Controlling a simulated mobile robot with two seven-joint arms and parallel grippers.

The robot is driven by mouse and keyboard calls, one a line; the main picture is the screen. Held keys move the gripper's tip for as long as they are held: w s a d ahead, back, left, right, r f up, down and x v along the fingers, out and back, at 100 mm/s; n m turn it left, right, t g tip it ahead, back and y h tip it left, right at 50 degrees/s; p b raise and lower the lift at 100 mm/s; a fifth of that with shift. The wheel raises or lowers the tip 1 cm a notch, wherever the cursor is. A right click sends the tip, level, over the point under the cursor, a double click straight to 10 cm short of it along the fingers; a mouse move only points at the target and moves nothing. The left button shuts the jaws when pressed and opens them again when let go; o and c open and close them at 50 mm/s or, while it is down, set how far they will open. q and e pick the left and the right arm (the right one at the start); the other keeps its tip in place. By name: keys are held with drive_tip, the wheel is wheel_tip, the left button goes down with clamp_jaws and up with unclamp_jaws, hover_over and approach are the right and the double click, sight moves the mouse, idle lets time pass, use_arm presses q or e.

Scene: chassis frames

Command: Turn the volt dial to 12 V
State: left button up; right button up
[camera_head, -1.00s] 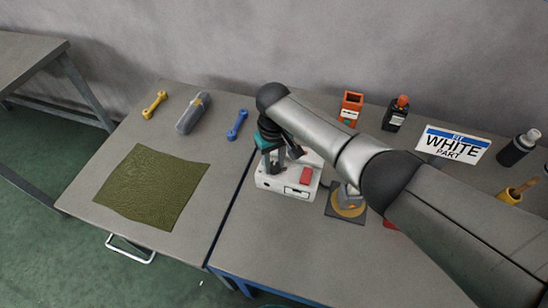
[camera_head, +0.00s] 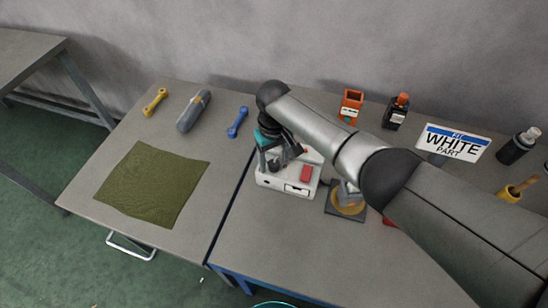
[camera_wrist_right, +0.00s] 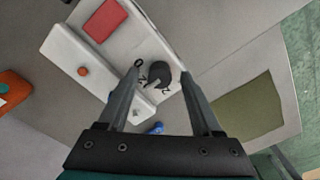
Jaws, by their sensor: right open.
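The white box (camera_head: 272,182) with a red panel stands on the right table, under my right gripper (camera_head: 277,163). In the right wrist view the white box (camera_wrist_right: 76,60) fills the upper middle. Its dark round volt dial (camera_wrist_right: 159,77) has small dark marks beside it, too small to read surely. My right gripper (camera_wrist_right: 158,72) is open, with one finger on each side of the dial; I cannot tell whether they touch it. In the head view the dial is hidden by the gripper. My left gripper is out of view.
A round yellow-and-grey item on a dark plate (camera_head: 332,209) stands right of the box. A green cloth (camera_head: 152,185) lies on the left table.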

sight(274, 163)
drive_tip(key=shift+r, duration=0.1)
wheel_tip(274, 163, up, 15)
drive_tip(key=p, duration=0.2)
idle(0.6)
